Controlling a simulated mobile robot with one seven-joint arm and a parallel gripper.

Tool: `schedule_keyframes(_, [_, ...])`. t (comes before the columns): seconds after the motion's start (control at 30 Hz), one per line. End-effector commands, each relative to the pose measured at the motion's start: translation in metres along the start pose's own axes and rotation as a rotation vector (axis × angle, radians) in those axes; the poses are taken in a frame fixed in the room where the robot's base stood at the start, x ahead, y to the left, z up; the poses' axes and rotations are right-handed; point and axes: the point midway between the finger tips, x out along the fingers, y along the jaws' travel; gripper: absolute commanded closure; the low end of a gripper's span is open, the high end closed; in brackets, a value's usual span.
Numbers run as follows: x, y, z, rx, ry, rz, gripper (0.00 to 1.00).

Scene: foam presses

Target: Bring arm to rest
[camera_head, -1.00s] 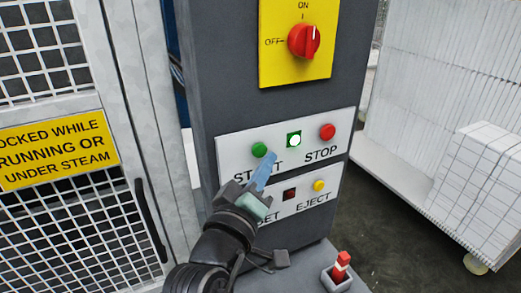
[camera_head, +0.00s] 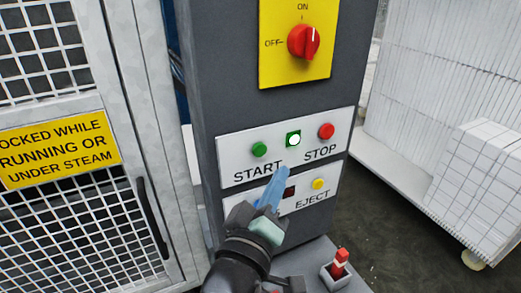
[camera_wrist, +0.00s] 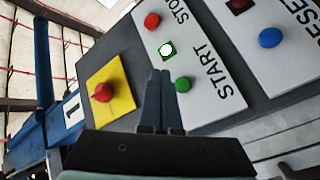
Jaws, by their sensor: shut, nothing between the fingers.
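My gripper (camera_head: 278,182) is shut and empty, its blue fingers pointing up in front of the lower part of the control panel. In the head view the fingertips sit just below the START label, apart from the green START button (camera_head: 259,149). The gripper also shows in the wrist view (camera_wrist: 160,78), its fingertips below the lit green-white indicator (camera_wrist: 167,49). The red STOP button (camera_head: 326,131) is right of the indicator. The lower panel has a dark red light (camera_head: 290,192) and a yellow EJECT button (camera_head: 318,184); its left part is hidden by my gripper.
A red rotary switch (camera_head: 303,42) on a yellow plate points to ON. A mesh door (camera_head: 70,60) with a yellow warning sign (camera_head: 55,148) stands left. A red-and-white object (camera_head: 340,264) stands in a grey holder below the panel. A cart with white blocks (camera_head: 472,180) is at right.

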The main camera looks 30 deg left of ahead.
Motion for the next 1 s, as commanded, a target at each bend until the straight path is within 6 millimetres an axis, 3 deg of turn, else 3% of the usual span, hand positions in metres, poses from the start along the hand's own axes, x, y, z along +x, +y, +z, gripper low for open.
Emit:
schedule_keyframes(0.33, [0.0,0.0,0.0,0.0,0.0,0.0,1.0])
schedule_keyframes(0.43, [0.004,0.023,-0.005,0.07,0.018,0.041,1.0])
schedule_keyframes(0.57, [0.005,0.094,-0.019,0.278,0.099,0.156,1.0])
schedule_keyframes(0.63, [-0.001,0.143,-0.03,0.406,0.177,0.229,1.0])
schedule_keyframes(0.8, [-0.04,0.248,-0.058,0.634,0.405,0.362,1.0])
schedule_keyframes(0.9, [-0.068,0.287,-0.072,0.705,0.524,0.399,1.0])
schedule_keyframes(1.0, [-0.088,0.309,-0.083,0.743,0.606,0.412,1.0])
